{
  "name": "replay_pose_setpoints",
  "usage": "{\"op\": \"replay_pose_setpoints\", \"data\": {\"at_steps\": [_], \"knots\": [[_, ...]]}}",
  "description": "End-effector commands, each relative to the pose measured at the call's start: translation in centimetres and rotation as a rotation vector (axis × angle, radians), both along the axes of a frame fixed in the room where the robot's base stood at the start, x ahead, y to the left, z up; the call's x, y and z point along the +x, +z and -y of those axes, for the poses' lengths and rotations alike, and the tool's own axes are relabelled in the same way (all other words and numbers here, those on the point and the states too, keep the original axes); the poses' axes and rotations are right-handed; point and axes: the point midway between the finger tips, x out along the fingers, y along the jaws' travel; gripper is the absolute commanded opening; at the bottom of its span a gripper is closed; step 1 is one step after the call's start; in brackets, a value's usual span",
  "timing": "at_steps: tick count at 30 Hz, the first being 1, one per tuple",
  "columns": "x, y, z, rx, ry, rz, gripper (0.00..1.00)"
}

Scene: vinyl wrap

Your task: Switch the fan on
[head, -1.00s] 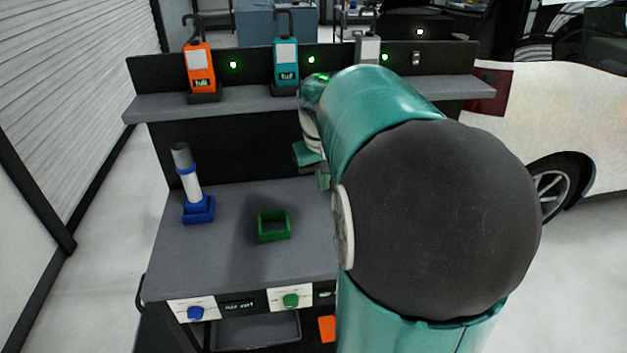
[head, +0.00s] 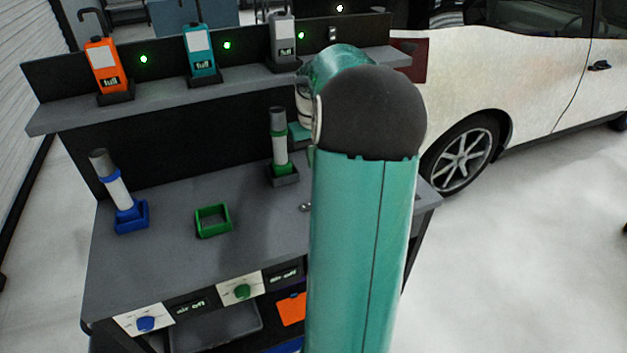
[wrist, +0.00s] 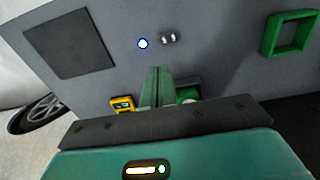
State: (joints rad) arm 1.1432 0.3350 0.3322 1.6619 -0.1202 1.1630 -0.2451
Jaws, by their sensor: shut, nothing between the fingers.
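I cannot identify a fan in either view. A small pale switch (head: 332,34) sits on the back panel of the bench, below a white light (head: 340,8). My gripper (wrist: 158,72) is shut and empty in the wrist view, above a grey surface. Beyond its tips are a small round blue-white light (wrist: 142,43) and a pair of small silver pieces (wrist: 168,39); I cannot tell whether they are a switch. In the head view my arm hides most of the gripper.
Orange (head: 103,66), teal (head: 200,50) and grey (head: 283,42) bottles stand on the shelf. Blue-ringed (head: 115,185) and green-ringed (head: 279,135) cylinders stand in holders. A green holder (head: 212,221) is empty. A yellow item (wrist: 122,103) lies near the gripper. A white car (head: 530,75) is right.

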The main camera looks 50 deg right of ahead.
Motion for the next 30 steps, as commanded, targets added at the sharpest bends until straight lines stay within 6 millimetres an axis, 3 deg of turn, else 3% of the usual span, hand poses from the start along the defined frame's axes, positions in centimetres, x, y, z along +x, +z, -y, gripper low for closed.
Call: {"op": "replay_pose_setpoints", "data": {"at_steps": [18, 24, 30], "knots": [[-0.2, -11.2, 0.0, 0.004, -0.001, -0.001, 0.00], [-0.1, -13.1, 0.1, 0.002, -0.001, 0.000, 0.00], [-0.1, -13.4, 0.1, 0.000, -0.001, 0.000, 0.00]]}}
